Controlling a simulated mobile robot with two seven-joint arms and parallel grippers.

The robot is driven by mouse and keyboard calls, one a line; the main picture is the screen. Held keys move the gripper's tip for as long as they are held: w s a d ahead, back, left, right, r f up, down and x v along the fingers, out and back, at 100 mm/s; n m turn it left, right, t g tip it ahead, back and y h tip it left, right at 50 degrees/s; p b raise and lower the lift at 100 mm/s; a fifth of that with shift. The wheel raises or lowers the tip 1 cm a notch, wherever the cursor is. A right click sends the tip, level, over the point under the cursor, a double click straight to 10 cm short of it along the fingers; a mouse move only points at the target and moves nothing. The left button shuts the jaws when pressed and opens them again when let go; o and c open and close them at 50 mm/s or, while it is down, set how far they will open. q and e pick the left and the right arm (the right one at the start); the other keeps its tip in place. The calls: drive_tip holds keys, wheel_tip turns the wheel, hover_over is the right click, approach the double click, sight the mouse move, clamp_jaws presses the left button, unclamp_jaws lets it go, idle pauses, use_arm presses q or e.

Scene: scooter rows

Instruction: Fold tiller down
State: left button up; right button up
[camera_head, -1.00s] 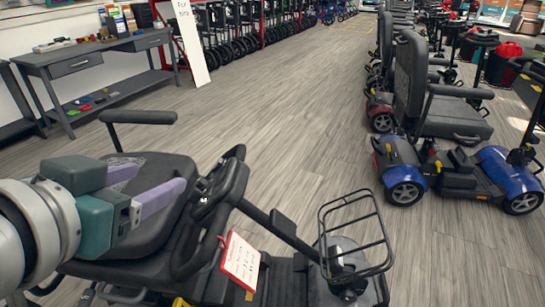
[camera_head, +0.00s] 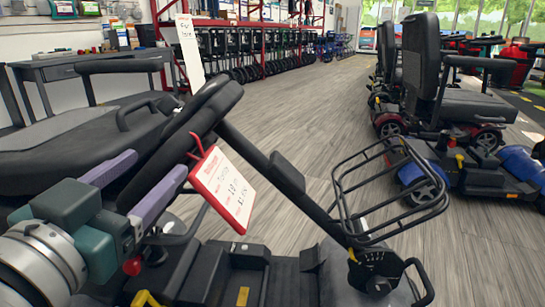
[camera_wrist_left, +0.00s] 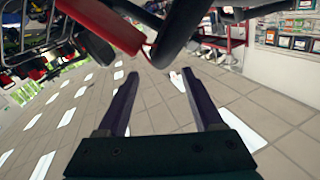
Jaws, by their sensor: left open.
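The scooter's black tiller (camera_head: 262,160) slopes from its handlebar loop (camera_head: 218,100) down to the front deck. A red-edged price tag (camera_head: 225,188) hangs from the handlebar, and a wire basket (camera_head: 385,200) sits at the front. My right gripper is not in view.
The scooter's black seat (camera_head: 75,145) is behind my left gripper. Other scooters, one with blue fenders (camera_head: 425,168), stand at right. A grey workbench (camera_head: 75,70) is at back left. The wooden floor (camera_head: 310,110) between is clear.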

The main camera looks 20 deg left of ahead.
sight(184, 139)
use_arm(q)
drive_tip(key=b+x, duration=0.2)
drive_tip(key=x, duration=0.7)
drive_tip(key=shift+w, duration=0.4)
drive_tip(key=shift+a, duration=0.1)
clamp_jaws()
drive_tip(key=shift+s, duration=0.1)
idle(0.7)
